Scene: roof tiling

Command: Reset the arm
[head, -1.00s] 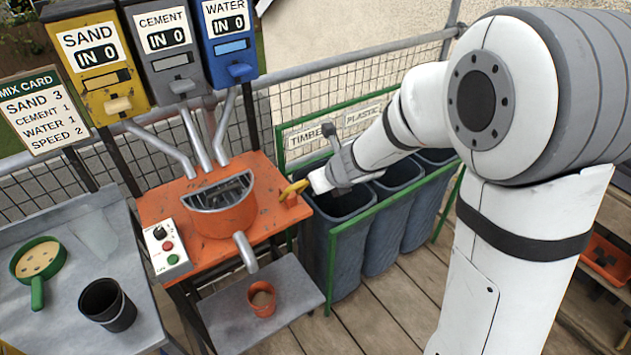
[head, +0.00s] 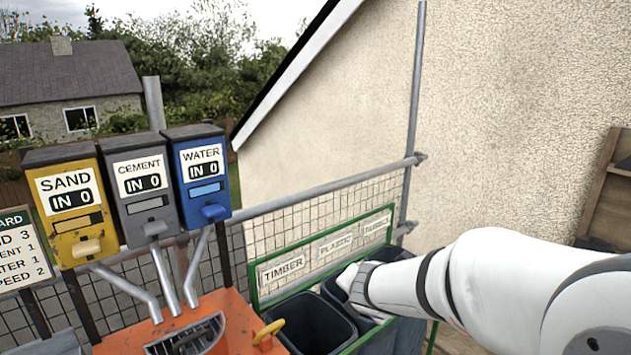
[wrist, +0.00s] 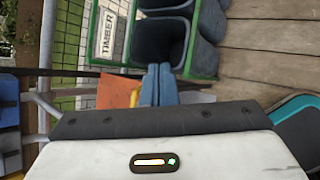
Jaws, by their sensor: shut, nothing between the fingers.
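My gripper (wrist: 158,84) shows in the wrist view as two blue-grey fingers pressed together with nothing between them. It points toward the bins, with a timber bin (wrist: 160,40) beyond it and the orange mixer table (wrist: 115,90) to its left. In the head view my white arm reaches in from the right and ends above the bins. The fingers cannot be made out there.
Sand (head: 70,210), cement (head: 145,185) and water (head: 203,175) dispensers stand at the left, each reading IN 0. The orange mixer (head: 195,335) is below them. A mesh railing (head: 300,205) runs behind.

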